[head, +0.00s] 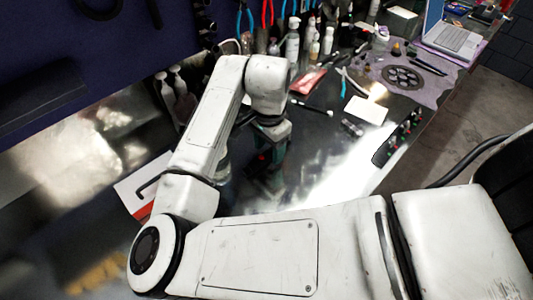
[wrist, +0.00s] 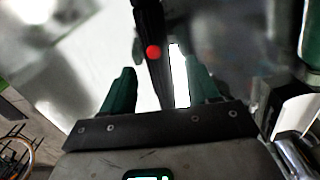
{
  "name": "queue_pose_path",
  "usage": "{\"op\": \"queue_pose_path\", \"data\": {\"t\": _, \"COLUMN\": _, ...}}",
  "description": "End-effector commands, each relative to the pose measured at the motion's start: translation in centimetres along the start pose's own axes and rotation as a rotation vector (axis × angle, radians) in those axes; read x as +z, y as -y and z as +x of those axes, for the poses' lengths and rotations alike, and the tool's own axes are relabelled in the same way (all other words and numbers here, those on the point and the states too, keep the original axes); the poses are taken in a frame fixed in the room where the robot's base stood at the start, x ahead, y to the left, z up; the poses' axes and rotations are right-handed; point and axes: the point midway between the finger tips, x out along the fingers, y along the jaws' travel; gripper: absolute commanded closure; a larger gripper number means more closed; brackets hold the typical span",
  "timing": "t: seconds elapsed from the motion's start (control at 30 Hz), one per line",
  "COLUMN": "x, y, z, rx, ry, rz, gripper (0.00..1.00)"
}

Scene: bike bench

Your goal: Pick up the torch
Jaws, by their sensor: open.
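The torch (wrist: 150,25) appears as a long black body with a red button in the wrist view. It runs from the top edge down between the fingers, its near end reaching close to the gripper's dark crossbar. My gripper (wrist: 160,66) is open, with one green finger on each side of the torch. A bright gap shows between the torch and the right finger, and a wider gap on the left. In the head view my gripper (head: 268,150) points down at the bench, with a small red spot beside it; my arm hides most of the torch there.
The dark shiny bench (head: 325,125) holds spray bottles (head: 292,40) at the back, a red packet (head: 306,80) and a pale card (head: 366,110). A chainring (head: 402,77) lies on a purple cloth, with a laptop (head: 452,38) beyond.

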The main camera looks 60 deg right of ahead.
Motion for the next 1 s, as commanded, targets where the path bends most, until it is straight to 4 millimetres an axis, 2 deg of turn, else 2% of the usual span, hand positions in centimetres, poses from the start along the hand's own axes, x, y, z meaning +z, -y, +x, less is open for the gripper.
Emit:
{"op": "queue_pose_path", "data": {"t": 0.13, "x": -0.01, "y": -0.02, "z": 1.13, "rx": 0.000, "ry": 0.000, "rz": 0.000, "gripper": 0.40}}
{"op": "queue_pose_path", "data": {"t": 0.37, "x": -0.02, "y": 0.00, "z": 1.25, "rx": -0.001, "ry": 0.000, "rz": 0.001, "gripper": 0.40}}
{"op": "queue_pose_path", "data": {"t": 1.0, "x": -0.02, "y": -0.01, "z": 1.21, "rx": 0.000, "ry": 0.000, "rz": 0.001, "gripper": 1.00}}
